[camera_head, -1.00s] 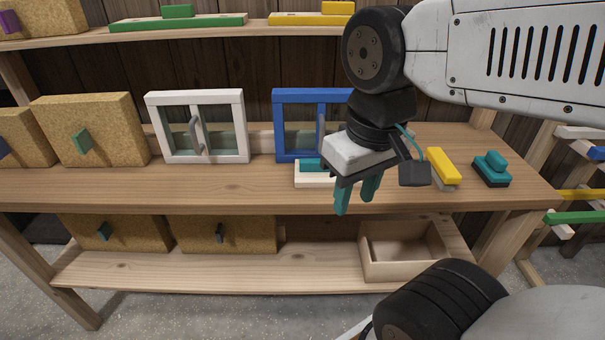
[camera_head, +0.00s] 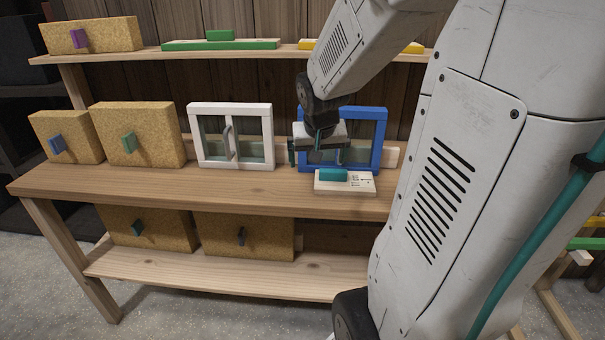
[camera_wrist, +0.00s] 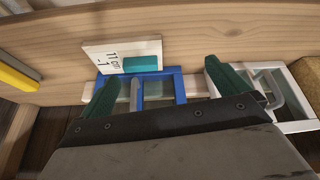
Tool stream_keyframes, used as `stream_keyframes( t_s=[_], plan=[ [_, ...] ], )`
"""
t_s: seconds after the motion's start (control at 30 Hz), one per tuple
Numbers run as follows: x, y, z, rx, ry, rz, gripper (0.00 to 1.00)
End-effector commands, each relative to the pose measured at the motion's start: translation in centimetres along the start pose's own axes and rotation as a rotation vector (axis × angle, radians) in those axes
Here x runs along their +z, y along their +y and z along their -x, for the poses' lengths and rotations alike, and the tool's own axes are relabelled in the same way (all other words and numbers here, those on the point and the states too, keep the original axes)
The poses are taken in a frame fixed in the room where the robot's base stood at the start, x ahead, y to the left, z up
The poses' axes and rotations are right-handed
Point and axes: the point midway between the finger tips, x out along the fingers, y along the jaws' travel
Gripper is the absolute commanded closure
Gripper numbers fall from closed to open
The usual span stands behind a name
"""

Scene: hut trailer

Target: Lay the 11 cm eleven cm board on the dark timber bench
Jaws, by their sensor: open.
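The cream board (camera_head: 345,187) with black lettering reading "11 cm" and a teal handle block lies flat on the light wooden bench, in front of a blue-framed window. In the wrist view the board (camera_wrist: 122,57) sits at the top, its handle just beyond the fingertips. My gripper (camera_head: 319,150) hangs above and behind the board, before the blue frame. I cannot make out a dark timber bench for certain in either view.
The blue frame (camera_head: 378,140) stands close behind the board, and a white frame (camera_head: 270,135) stands to its left. Cork blocks (camera_head: 150,135) stand further left. An upper shelf (camera_head: 120,57) runs above. The bench top (camera_head: 130,184) is clear along its front. My arm covers the right side.

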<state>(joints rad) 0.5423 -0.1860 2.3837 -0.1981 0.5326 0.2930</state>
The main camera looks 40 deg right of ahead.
Motion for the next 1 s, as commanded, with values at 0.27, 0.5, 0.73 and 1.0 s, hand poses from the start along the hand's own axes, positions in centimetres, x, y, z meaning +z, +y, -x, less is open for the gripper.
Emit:
stream_keyframes(
  t_s=[0.27,0.5,0.73,1.0],
  plan=[
    [-4.2,6.0,-6.0,0.042,0.08,-0.163,0.0],
    [-4.5,6.3,-8.5,0.042,0.086,-0.171,0.0],
    [-4.5,5.8,-11.4,0.041,0.084,-0.168,0.0],
    [-4.8,5.8,-14.0,0.041,0.087,-0.17,0.0]
  ],
)
